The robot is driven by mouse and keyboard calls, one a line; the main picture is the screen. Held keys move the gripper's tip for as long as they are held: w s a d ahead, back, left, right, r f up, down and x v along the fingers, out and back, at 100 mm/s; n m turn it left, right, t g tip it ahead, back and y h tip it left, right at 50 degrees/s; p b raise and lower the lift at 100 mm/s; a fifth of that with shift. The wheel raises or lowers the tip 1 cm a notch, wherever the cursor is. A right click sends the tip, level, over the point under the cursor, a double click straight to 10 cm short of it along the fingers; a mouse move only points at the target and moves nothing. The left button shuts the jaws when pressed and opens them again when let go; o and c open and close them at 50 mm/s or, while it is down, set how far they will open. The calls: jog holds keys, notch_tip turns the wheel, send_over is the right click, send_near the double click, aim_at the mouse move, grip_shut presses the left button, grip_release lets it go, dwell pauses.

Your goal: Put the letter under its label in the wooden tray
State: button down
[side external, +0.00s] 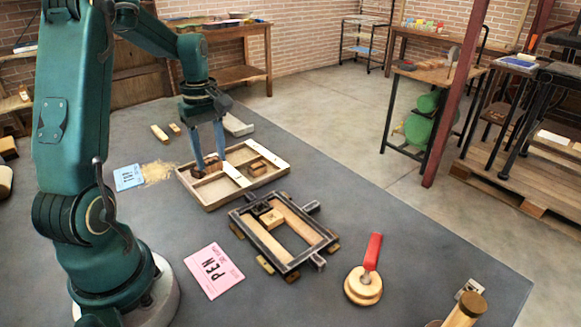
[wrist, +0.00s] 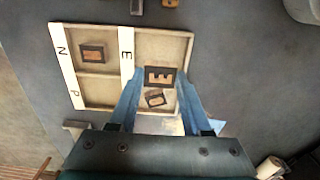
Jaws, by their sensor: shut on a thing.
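My gripper (wrist: 159,75) is shut on a dark-edged block with a raised E (wrist: 160,77), at the right side of the wooden tray (side external: 209,207). In the wrist view the label E (wrist: 126,55) is on the tray's middle white strip, left of and above the held block. Labels N (wrist: 62,50) and P (wrist: 75,94) are on the left strip. One letter block (wrist: 92,53) lies in the compartment by N. Another block (wrist: 155,99) lies tilted just below the held one. I cannot tell whether the held block touches the tray floor.
A blue card (side external: 128,177) and a pink PEN card (side external: 214,270) lie on the table. A metal frame with wooden pieces (side external: 285,235) stands in front of the tray. A red-handled tool (side external: 366,275) stands at the right.

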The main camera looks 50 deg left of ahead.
aim_at(217, 191)
jog(key=shift+f, duration=3)
jog(key=shift+f, duration=0.1)
jog(key=shift+c, duration=1.8)
grip_release()
